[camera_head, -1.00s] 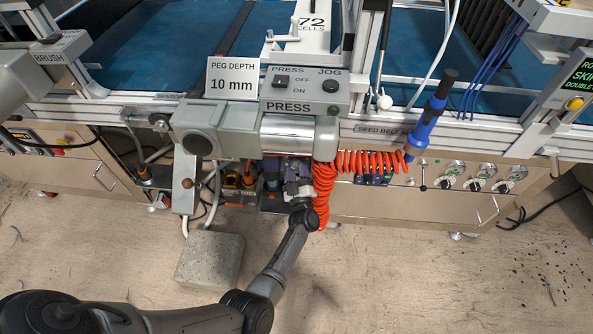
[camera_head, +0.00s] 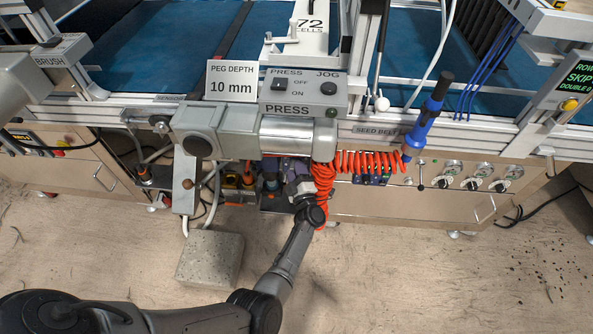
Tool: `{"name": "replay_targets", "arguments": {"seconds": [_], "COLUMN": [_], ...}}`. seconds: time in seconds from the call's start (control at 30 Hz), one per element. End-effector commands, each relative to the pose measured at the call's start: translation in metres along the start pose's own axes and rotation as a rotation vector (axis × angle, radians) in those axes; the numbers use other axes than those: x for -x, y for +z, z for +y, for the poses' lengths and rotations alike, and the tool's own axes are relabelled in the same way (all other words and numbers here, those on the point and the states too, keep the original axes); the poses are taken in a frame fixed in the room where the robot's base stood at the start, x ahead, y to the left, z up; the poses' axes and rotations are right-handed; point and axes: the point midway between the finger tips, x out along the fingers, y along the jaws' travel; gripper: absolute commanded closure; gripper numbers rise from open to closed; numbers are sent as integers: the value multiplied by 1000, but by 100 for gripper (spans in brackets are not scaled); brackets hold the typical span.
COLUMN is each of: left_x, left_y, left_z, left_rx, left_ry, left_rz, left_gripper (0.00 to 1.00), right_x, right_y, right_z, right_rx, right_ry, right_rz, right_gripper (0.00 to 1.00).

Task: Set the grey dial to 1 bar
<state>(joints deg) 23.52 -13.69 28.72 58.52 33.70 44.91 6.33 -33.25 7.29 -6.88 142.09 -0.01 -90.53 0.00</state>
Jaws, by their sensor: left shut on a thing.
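My left gripper (camera_head: 297,182) reaches in below the press's grey motor housing, beside a row of small coloured units. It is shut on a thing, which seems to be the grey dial. The jaws and the housing hide nearly all of that dial, and I cannot read its setting or any bar scale. Left of the gripper are a blue-topped unit (camera_head: 270,182) and a yellow-and-black unit (camera_head: 230,181). My right gripper is not in view.
A coiled orange hose (camera_head: 323,193) hangs right beside my left gripper. The press motor housing (camera_head: 250,140) overhangs it. A concrete block (camera_head: 210,258) lies on the floor to the left. Several knobs (camera_head: 472,184) line the right panel. Floor at the lower right is mostly clear.

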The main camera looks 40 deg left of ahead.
Motion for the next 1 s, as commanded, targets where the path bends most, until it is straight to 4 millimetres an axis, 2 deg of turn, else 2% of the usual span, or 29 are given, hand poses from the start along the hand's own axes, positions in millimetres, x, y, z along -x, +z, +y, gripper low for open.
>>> {"name": "replay_targets", "arguments": {"seconds": [0.27, 0.3, 0.53, 0.83, 1.0], "left_x": [0, 0, 0, 0, 0], "left_y": [0, 0, 0, 0, 0], "left_z": [0, 0, 0, -1, -5], "left_rx": [0, 0, -1, -26, -189], "left_ry": [0, 0, 0, 11, 79], "left_rz": [-1, -1, 0, 0, 0], "left_gripper": [84, 57, 35, 35, 35], "right_x": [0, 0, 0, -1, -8], "right_y": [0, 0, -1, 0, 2], "right_z": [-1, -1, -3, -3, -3], "right_rx": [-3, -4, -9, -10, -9], "right_ry": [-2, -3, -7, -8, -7], "right_rz": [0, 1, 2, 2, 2], "right_gripper": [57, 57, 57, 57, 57]}}
